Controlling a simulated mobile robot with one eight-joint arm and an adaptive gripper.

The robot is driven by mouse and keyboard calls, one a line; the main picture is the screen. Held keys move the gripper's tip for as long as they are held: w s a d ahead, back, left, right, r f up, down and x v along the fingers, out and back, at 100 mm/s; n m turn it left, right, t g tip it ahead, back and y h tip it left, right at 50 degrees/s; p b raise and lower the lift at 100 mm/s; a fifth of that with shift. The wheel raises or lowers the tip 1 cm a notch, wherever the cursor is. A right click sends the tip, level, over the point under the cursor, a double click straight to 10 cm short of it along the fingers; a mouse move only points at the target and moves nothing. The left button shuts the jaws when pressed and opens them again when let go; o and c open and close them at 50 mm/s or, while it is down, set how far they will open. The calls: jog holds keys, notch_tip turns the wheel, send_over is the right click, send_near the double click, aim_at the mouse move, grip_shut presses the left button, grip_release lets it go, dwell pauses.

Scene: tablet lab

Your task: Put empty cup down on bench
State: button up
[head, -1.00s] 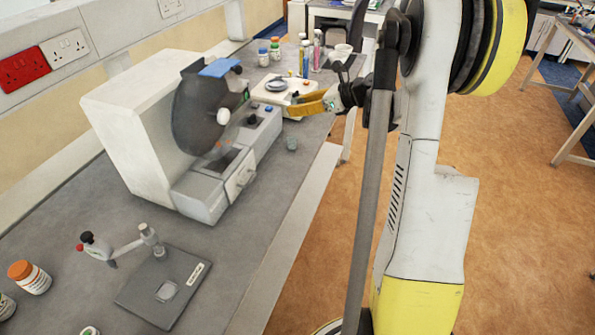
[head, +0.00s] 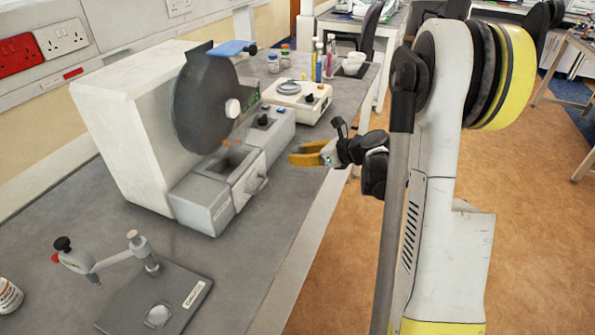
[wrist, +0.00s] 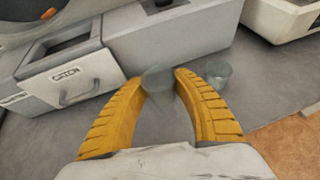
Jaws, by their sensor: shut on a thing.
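My gripper (wrist: 160,79) has yellow ribbed fingers. In the wrist view it is shut on a small translucent cup (wrist: 158,82) between its fingertips. The cup looks empty, but its inside is hard to see. A second translucent cup (wrist: 218,72) stands on the grey bench (wrist: 232,95) just right of the right finger and is partly covered by it. In the head view my gripper (head: 308,154) is over the bench's front strip (head: 285,185), beside the white machine. Neither cup can be made out there. Whether the held cup touches the bench, I cannot tell.
The white machine (head: 135,140) with a dark disc and a handled drawer (head: 250,180) is close on the left. A white instrument (head: 298,100) and several bottles are further back. A small stand (head: 155,300) is in front. Bare bench lies right of the drawer.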

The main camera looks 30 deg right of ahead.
aim_at(297, 172)
jog(key=shift+w+a+f, duration=0.2)
jog(key=shift+f, duration=0.05)
jog(key=shift+f+b, duration=1.05)
jog(key=shift+f, duration=0.85)
jog(key=shift+f, duration=0.2)
jog(key=o, duration=0.8)
jog(key=shift+r, duration=0.1)
